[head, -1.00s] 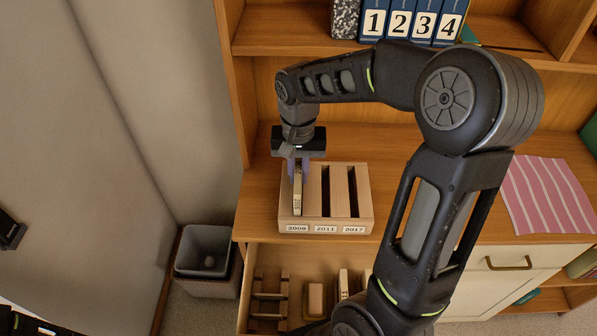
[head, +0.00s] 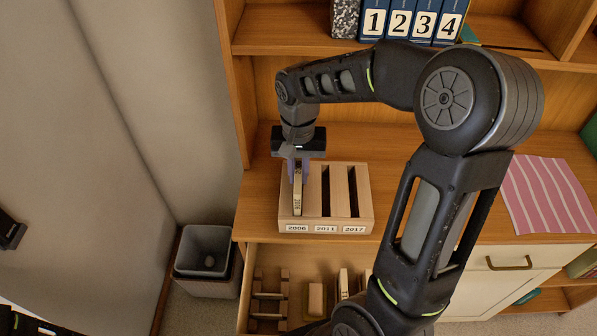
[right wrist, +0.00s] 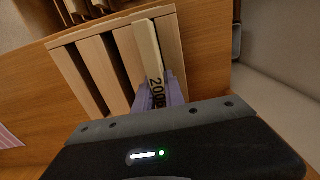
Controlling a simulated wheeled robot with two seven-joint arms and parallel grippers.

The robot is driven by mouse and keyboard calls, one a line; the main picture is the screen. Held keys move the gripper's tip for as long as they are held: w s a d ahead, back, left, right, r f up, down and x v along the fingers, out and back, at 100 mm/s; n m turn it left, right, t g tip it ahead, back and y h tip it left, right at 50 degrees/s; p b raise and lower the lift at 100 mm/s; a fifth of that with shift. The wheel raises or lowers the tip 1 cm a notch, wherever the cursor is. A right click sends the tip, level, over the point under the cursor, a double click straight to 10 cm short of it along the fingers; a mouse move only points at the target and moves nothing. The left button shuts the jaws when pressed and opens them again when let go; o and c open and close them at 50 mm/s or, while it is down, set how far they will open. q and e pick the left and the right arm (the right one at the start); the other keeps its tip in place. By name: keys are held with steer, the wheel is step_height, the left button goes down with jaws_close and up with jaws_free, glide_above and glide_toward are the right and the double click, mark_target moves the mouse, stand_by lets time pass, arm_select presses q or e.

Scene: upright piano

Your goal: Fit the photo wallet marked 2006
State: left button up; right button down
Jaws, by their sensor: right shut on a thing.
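The photo wallet marked 2006 (head: 297,197) is a thin cream piece standing on edge in the left slot of the wooden rack, above the 2006 label. In the right wrist view the wallet (right wrist: 149,50) shows its 2006 marking near the fingers. My right gripper (head: 298,170) is shut on the wallet from above. How deep the wallet sits is hard to tell. The rack (head: 325,224) stands on the desk with labels 2006, 2011 and 2017; its middle and right slots look empty. My left gripper is not clearly in view.
An open drawer (head: 262,256) below the rack holds wooden dividers and a few small items. A grey bin (head: 203,243) stands on the floor at left. A pink striped sheet (head: 550,195) lies on the desk at right. Blue binders (head: 410,22) stand on the shelf above.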

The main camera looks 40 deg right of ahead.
steer(key=shift+f+b, duration=0.6)
steer(key=shift+f, duration=0.25)
steer(key=shift+s+a+f+b, duration=0.25)
steer(key=shift+s+f+b, duration=0.05)
steer(key=shift+f+b, duration=0.35)
stand_by(0.8)
steer(key=shift+r, duration=0.1)
steer(key=shift+w+d+r+p, duration=0.1)
steer(key=shift+w+r+p, duration=0.05)
steer(key=shift+r+p, duration=0.3)
steer(key=shift+w+d+r+p, duration=0.1)
steer(key=shift+r+p, duration=0.25)
steer(key=shift+p, duration=0.05)
steer(key=shift+r+p, duration=1.3)
steer(key=shift+r, duration=0.4)
steer(key=shift+f+b, duration=0.95)
steer(key=shift+f, duration=0.35)
stand_by(1.8)
